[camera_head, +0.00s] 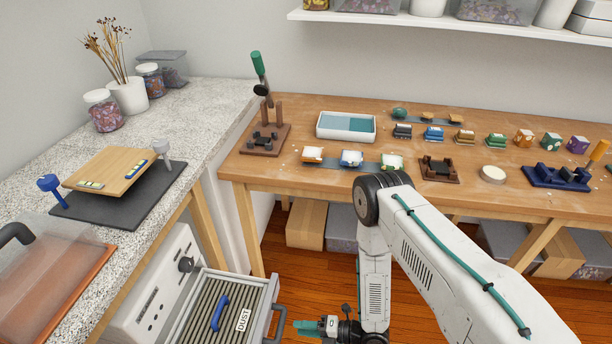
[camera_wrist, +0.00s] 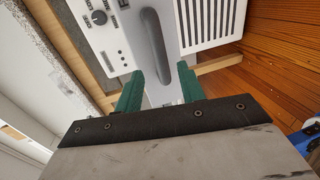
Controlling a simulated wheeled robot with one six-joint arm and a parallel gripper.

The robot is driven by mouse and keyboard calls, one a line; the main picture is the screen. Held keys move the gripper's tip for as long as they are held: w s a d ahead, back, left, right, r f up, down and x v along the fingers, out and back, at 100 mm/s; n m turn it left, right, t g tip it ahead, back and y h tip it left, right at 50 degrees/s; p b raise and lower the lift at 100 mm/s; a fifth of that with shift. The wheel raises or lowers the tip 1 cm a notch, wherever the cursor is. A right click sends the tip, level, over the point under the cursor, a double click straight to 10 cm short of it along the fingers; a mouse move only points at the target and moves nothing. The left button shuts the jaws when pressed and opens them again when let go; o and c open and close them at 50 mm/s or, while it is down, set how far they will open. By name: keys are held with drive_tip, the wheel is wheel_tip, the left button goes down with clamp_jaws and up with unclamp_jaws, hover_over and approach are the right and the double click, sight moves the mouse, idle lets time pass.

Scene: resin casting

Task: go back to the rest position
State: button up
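My gripper (camera_head: 307,327) is low in front of the pulled-out drawer labelled DUST (camera_head: 243,318), at the bottom of the head view. In the wrist view its two green fingers (camera_wrist: 159,88) stand apart, with nothing clamped between them. The drawer's grey handle (camera_wrist: 152,40) lies between and beyond the fingers, apparently without contact. The handle also shows in the head view (camera_head: 277,322), just left of the fingertips. My arm bends down from the right in front of the wooden bench.
The drawer, with a slatted filter and blue grip (camera_head: 220,313), juts from the white machine (camera_head: 150,290) under the speckled counter (camera_head: 205,95). The wooden bench (camera_head: 300,195) with castings and fixtures stands behind my arm. Boxes (camera_head: 306,224) are below it. Some wooden floor is clear.

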drive_tip(key=d+f+m+g+h, duration=0.2)
drive_tip(key=d+f+m+h, duration=0.5)
drive_tip(key=d+m+h, duration=0.1)
drive_tip(key=w+d+r+m+h, duration=0.3)
drive_tip(key=d+r+m, duration=0.15)
drive_tip(key=r, duration=0.35)
drive_tip(key=w+d+r+m+g+h, duration=0.1)
drive_tip(key=w+d+r+m+h, duration=0.3)
drive_tip(key=r, duration=0.4)
drive_tip(key=w+d+r+m+h, duration=0.1)
drive_tip(key=d+r+m+h, duration=0.1)
drive_tip(key=d+r+m, duration=0.35)
drive_tip(key=s+d+r+m+g, duration=0.1)
drive_tip(key=s+d+r+m, duration=0.15)
drive_tip(key=r, duration=0.85)
drive_tip(key=s+d+r+m+g, duration=0.1)
drive_tip(key=s+d+r+m, duration=0.15)
drive_tip(key=r, duration=0.85)
drive_tip(key=s+r+m+t, duration=0.2)
drive_tip(key=s+r, duration=0.6)
drive_tip(key=r, duration=0.4)
drive_tip(key=s+r+m+t+y, duration=0.1)
drive_tip(key=s+r+m+t, duration=0.1)
drive_tip(key=s+r+m, duration=0.3)
drive_tip(key=s+r, duration=0.3)
drive_tip(key=r, duration=0.4)
drive_tip(key=shift+s+d+y, duration=0.2)
drive_tip(key=shift+s+y, duration=0.1)
drive_tip(key=shift+s, duration=0.05)
